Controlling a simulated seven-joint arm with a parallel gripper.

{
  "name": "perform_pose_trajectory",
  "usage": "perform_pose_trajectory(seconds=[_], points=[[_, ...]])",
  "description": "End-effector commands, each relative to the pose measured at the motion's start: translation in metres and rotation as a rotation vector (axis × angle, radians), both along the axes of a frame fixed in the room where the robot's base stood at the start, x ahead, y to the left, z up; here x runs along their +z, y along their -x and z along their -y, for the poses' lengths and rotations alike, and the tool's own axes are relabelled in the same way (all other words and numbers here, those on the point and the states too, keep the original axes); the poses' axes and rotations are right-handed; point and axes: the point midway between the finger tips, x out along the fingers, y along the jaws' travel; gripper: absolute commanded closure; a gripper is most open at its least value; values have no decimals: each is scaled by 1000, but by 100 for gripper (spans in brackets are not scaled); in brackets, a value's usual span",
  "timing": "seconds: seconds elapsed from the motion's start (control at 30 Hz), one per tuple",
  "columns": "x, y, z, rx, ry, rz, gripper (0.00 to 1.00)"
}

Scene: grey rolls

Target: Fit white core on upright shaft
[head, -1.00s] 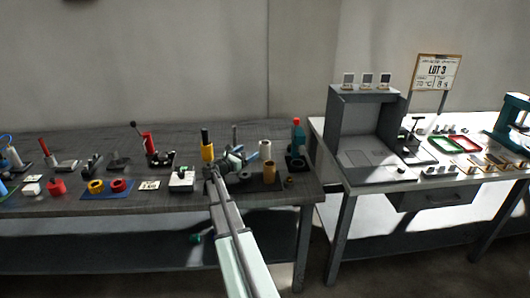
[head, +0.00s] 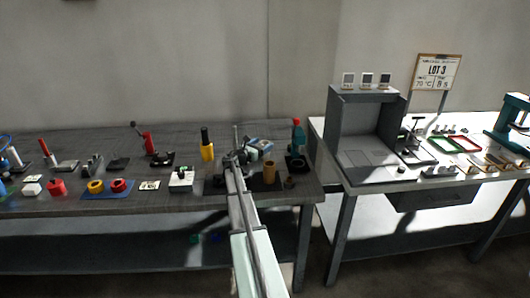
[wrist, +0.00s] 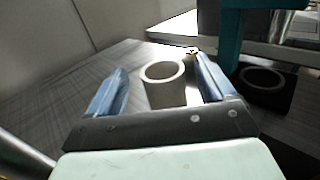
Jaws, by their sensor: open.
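The white core (wrist: 166,92) stands upright in the wrist view, its round open top facing up. My gripper (wrist: 162,65) is open, with one blue finger on each side of the core. Gaps show between the fingers and the core. In the head view my gripper (head: 254,152) is over the right part of the dark bench and hides most or all of the core. A thin grey upright rod (head: 236,138) shows just left of my gripper; it may be the shaft, but its base is hidden.
A teal post with a red top (head: 297,136) stands on a black base right of my gripper.

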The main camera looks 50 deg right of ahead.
Motion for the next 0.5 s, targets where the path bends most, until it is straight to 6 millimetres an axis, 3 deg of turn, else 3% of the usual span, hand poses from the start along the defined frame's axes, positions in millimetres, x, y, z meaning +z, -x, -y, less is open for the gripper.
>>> perform_pose_trajectory(seconds=[0.3, 0.5], points=[[-4, 1, 40, 0, 0, 0, 17], [-4, 2, 43, 1, 0, 0, 17]])
